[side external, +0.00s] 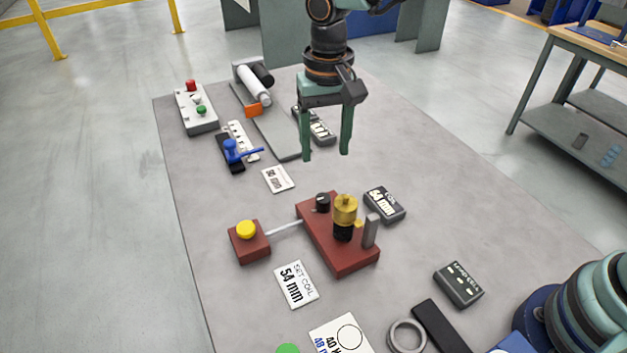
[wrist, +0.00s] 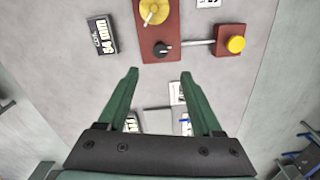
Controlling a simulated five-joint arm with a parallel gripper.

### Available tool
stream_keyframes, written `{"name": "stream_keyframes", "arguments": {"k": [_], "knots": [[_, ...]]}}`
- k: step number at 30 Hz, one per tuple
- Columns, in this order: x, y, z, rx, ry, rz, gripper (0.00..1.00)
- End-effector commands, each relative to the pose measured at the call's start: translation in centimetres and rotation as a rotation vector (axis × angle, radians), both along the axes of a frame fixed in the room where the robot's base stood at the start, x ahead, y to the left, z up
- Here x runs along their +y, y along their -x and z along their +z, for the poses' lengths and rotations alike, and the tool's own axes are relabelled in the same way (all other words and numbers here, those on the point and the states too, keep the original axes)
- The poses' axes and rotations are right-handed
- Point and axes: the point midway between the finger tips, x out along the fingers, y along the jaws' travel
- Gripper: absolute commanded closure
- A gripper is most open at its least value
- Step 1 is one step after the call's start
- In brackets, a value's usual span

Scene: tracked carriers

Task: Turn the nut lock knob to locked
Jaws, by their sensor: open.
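A small black knob (side external: 322,203) sits on a red block (side external: 350,262), beside a brass spindle (side external: 345,210) with a black lower part. In the wrist view the knob (wrist: 161,49) shows a pale mark on top; any lock wording on it is too small to read. My gripper (side external: 326,156) is open and empty, above the table and behind the red block, apart from the knob. In the wrist view my gripper's two green fingers (wrist: 160,74) point toward the knob, which lies just beyond the gap between their tips.
A rod joins the red block to a smaller red box (side external: 250,247) with a yellow button. A dark coil readout (side external: 384,205) stands right of the block. A "SET COIL 54 mm" card (side external: 296,284) lies in front. A blue-handled device (side external: 233,152) and a button box (side external: 196,110) stand at left.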

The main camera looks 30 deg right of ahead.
Motion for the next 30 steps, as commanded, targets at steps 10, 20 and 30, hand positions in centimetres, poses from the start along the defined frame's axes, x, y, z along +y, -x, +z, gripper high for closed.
{"name": "stream_keyframes", "arguments": {"k": [10, 20, 30], "knots": [[0.0, 0.1, -4.6, 0.007, 0.004, -0.001, 0.33], [0.0, 0.1, -10.3, 0.005, 0.002, -0.001, 0.33], [0.0, 0.0, -12.1, 0.001, 0.001, -0.001, 0.33]]}}
